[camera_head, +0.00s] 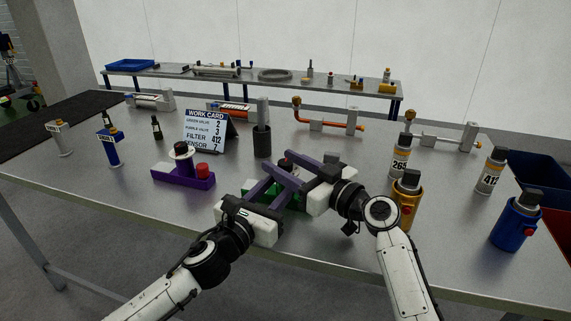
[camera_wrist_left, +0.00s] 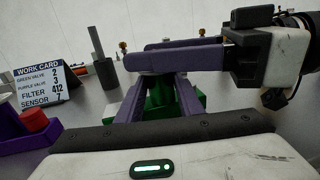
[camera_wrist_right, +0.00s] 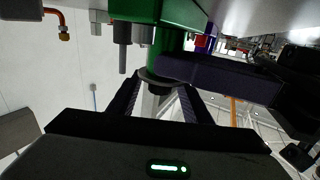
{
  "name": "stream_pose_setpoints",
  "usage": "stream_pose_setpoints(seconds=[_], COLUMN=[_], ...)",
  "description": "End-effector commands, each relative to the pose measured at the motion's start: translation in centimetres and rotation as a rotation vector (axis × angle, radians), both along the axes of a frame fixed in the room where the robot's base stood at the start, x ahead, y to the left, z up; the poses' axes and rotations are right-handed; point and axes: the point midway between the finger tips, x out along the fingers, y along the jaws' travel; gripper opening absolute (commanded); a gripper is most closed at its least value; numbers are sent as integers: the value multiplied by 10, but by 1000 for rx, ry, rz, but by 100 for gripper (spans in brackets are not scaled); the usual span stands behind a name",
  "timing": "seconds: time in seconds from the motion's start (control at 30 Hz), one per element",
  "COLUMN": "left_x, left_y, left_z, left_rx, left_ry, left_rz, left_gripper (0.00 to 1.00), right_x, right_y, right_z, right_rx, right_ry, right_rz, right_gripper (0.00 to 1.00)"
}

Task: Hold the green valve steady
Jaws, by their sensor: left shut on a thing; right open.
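The green valve (camera_head: 291,197) stands on the table, largely hidden behind my crossed gripper fingers in the head view. My left gripper (camera_head: 284,178) is shut on the green valve; the left wrist view shows its fingers on either side of the green body (camera_wrist_left: 160,96). My right gripper (camera_head: 280,162) is open, its fingers crossing over the left ones. In the right wrist view its fingers (camera_wrist_right: 157,88) lie on both sides of the dark disc and stem on the valve's green column (camera_wrist_right: 168,46). Whether they touch it cannot be told.
The purple valve (camera_head: 183,178) with a red knob stands to the left. The work card (camera_head: 205,131) and a dark cup (camera_head: 262,141) are behind. A yellow holder (camera_head: 404,207), canisters (camera_head: 399,162) and a blue holder (camera_head: 512,226) stand to the right. The front-left table top is clear.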

Motion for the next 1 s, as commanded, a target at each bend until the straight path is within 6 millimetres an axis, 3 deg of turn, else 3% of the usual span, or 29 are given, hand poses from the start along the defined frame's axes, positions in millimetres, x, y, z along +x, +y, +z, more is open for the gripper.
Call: stream_pose_setpoints(seconds=[0.17,0.43,1.0], left_x=[0,0,-1], left_y=[0,0,-1], left_z=[-1,-1,-1], left_rx=[0,0,0], left_ry=[2,2,1], left_rz=[0,-1,-2], left_gripper=[0,0,0], right_x=[0,0,0], right_y=[0,0,1], right_z=[0,0,-3], right_rx=[0,1,1], right_ry=[0,1,6], right_rz=[0,0,-241], right_gripper=[45,3,3])
